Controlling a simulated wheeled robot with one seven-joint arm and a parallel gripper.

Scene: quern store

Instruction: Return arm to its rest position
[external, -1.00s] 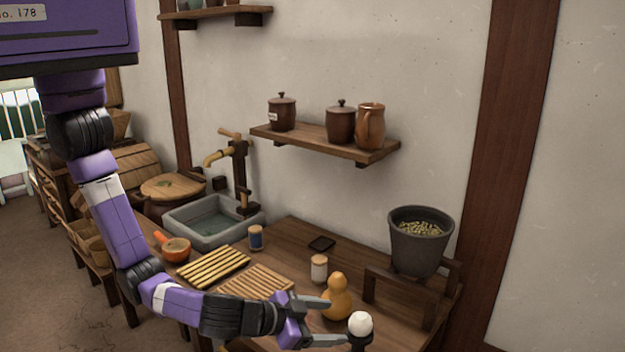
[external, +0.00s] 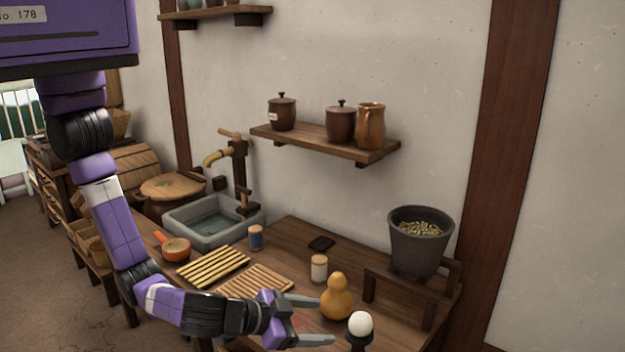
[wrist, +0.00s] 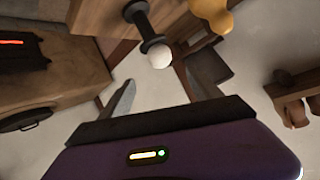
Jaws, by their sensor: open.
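My purple and black arm reaches low across the front of the wooden counter (external: 385,318). My gripper (external: 328,320) is open, with its two grey fingers apart and nothing between them. Just beyond the fingertips a white egg (external: 360,323) sits upright on a dark stand. An orange gourd-shaped thing (external: 337,297) stands beside the upper finger. In the wrist view my fingers (wrist: 160,95) are spread, with the white egg (wrist: 160,57) on its dark stand ahead of the gap.
A dark pot (external: 419,240) sits on a raised stand at right. A stone sink (external: 213,222) lies at left; a wall shelf (external: 325,141) hangs above.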

